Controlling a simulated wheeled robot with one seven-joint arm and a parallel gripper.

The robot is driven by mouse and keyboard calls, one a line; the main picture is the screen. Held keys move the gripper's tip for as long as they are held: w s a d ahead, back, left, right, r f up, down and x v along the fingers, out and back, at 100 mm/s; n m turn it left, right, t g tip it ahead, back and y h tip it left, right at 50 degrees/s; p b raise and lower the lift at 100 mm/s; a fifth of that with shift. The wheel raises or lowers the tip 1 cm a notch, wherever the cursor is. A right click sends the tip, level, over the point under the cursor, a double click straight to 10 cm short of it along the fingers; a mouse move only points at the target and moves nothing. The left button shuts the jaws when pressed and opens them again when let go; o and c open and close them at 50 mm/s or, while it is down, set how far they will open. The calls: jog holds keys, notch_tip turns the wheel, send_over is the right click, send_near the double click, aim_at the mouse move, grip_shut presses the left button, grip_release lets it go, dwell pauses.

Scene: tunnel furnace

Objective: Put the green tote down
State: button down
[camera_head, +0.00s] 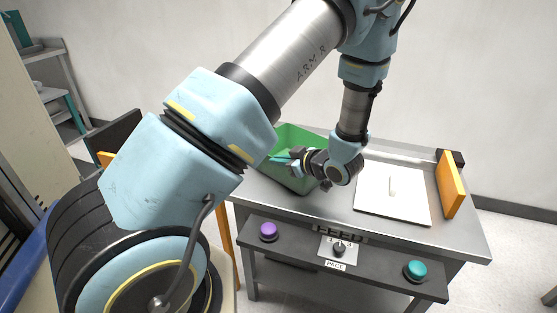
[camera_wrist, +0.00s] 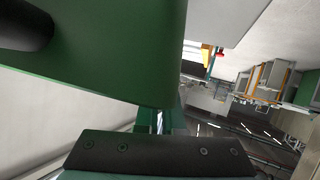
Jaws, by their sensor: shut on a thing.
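The green tote (camera_head: 297,133) is at the left end of the grey metal table (camera_head: 330,207), partly hidden behind my arm. I cannot tell whether its base touches the tabletop. My gripper (camera_head: 281,158) reaches in from the right at the tote and is shut on it. In the wrist view the tote's green wall (camera_wrist: 135,70) fills the upper left, close to the camera. My gripper's teal fingers (camera_wrist: 160,122) show below it, their tips hidden by the tote.
A white plate (camera_head: 378,205) with a small pale piece (camera_head: 392,186) lies right of the tote. An orange panel (camera_head: 449,185) stands at the table's right end. A lower front shelf carries a purple button (camera_head: 268,231), a dial (camera_head: 339,248) and a teal button (camera_head: 415,269).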

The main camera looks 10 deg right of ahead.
jog(key=c, duration=1)
grip_release()
jog(key=shift+c, duration=0.2)
jog(key=b+v, duration=0.3)
jog(key=v, duration=0.9)
jog(key=w+a+r+m+g+h, duration=0.1)
jog(key=w+a+r+m+h, duration=0.15)
jog(key=w+h, duration=0.2)
jog(key=w+a+r+m+g+h, duration=0.1)
jog(key=w+a+m+g+h, duration=0.1)
jog(key=w+m+h, duration=0.3)
jog(key=s+a+m+g+y, duration=0.1)
jog(key=s+a+g, duration=0.2)
jog(key=s+a, duration=0.3)
jog(key=s+a+r+m+g+y, duration=0.1)
jog(key=s+a+m+g, duration=0.1)
jog(key=s+a, duration=0.5)
jog(key=a+g, duration=0.1)
jog(key=a, duration=0.5)
jog(key=shift+r+p, duration=0.3)
jog(key=shift+r, duration=0.05)
